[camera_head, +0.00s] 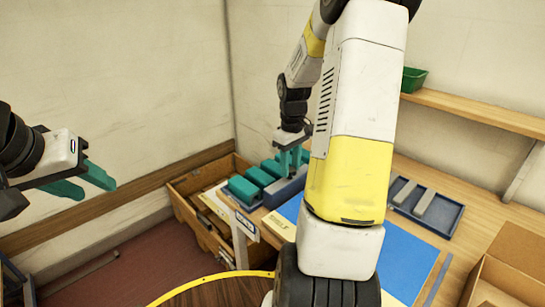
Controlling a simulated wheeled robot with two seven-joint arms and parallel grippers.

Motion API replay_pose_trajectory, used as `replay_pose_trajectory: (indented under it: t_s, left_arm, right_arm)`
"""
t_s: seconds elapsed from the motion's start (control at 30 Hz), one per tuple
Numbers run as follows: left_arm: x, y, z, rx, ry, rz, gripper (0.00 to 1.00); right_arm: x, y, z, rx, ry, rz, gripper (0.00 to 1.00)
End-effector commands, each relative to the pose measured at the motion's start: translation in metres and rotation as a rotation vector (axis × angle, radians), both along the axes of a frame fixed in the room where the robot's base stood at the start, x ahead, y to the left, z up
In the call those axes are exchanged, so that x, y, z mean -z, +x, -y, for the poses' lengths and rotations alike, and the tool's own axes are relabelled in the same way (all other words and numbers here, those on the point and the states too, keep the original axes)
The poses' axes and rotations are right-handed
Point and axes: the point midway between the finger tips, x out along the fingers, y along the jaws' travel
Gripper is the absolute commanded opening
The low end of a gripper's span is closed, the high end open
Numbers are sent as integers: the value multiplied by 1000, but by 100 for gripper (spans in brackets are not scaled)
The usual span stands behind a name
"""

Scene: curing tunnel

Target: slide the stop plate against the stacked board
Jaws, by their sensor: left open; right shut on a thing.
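My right gripper (290,162), with teal fingers, points down at the back of the bench. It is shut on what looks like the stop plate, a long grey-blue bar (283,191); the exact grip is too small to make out. Several teal blocks (244,190) stand in a row just left of the bar. I cannot tell which piece is the stacked board; my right arm covers part of the bench. My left gripper (95,182) is open and empty, in the air at the far left, well away from the bench.
A blue mat (410,262) covers the middle of the bench. A dark blue tray (445,215) with grey bars lies to the right. A cardboard box (515,265) stands at the lower right. A wooden crate (185,205) is at the left end. A green bin (414,79) sits on the shelf.

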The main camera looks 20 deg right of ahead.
Motion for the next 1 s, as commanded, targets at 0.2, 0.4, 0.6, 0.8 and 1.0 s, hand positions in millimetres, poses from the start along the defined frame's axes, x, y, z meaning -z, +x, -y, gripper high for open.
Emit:
replay_pose_trajectory:
  t_s: [0.2, 0.4, 0.6, 0.8, 1.0]
  left_arm:
    - [0, 0, 0, 0, 0, 0, 42]
    - [0, 0, 0, 0, 0, 0, 42]
    - [0, 0, 0, 0, 0, 0, 42]
    - [0, 0, 0, 0, 0, 0, 42]
    - [0, 0, 0, 0, 0, 0, 42]
  right_arm:
    - [-1, 0, 0, 0, -1, 1, 0]
    - [-1, 0, 0, 0, -1, 1, 0]
    - [-1, 0, 0, 0, -1, 1, 0]
    - [-1, -10, 5, 2, -2, 1, 0]
    - [-1, -26, 12, 0, -1, 0, 0]
